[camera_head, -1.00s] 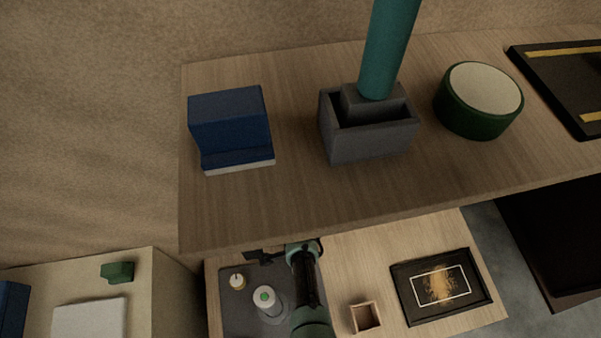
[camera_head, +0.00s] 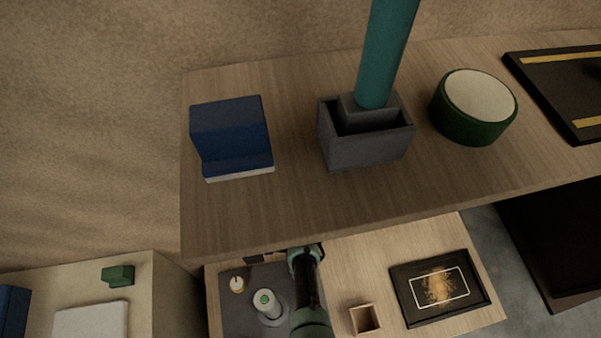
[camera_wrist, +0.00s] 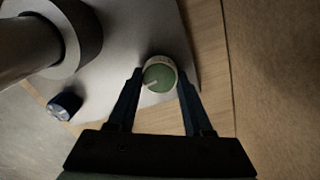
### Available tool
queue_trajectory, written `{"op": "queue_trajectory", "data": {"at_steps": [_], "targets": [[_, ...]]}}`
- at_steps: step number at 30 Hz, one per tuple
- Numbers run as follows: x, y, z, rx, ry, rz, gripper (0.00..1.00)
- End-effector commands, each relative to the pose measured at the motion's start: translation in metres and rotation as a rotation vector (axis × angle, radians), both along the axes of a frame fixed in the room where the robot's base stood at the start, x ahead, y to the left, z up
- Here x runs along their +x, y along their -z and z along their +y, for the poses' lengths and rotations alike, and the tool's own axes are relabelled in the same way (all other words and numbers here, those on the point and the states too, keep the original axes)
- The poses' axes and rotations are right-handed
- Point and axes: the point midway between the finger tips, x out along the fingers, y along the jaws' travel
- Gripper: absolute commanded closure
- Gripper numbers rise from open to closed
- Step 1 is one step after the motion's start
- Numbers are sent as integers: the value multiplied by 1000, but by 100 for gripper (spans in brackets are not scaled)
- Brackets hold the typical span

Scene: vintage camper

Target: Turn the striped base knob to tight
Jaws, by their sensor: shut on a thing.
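In the wrist view a round knob (camera_wrist: 161,73) has a green top with one pale pointer line and a pale rim with small marks. It stands near the edge of a light grey base plate (camera_wrist: 118,75). My gripper (camera_wrist: 160,78) has a dark finger on each side of the knob and is shut on it. Stripes on the knob and any tight mark cannot be made out. In the head view my arm reaches under the shelf edge, which hides most of the gripper and the knob. The dark grey base (camera_head: 238,318) shows left of the arm.
A blue knob (camera_wrist: 65,106) and a thick grey cylinder (camera_wrist: 78,35) stand left of my gripper. A white cylinder with a green top (camera_head: 267,302) is beside my arm. A wooden shelf (camera_head: 300,215) overhangs. An open box (camera_head: 365,320) and dark framed panel (camera_head: 441,287) lie right.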

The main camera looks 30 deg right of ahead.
Motion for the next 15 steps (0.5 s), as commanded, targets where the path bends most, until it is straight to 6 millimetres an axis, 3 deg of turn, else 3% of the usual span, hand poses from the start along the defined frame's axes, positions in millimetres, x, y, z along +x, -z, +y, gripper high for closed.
{"op": "queue_trajectory", "data": {"at_steps": [7, 8, 12, 15], "targets": [[-1, 0, 0, 1, -1, 2, 100], [-1, 0, 0, 1, -1, 2, 44], [-1, 0, 0, 0, -1, 1, 19], [0, 0, 0, 0, -1, 1, 19]]}}
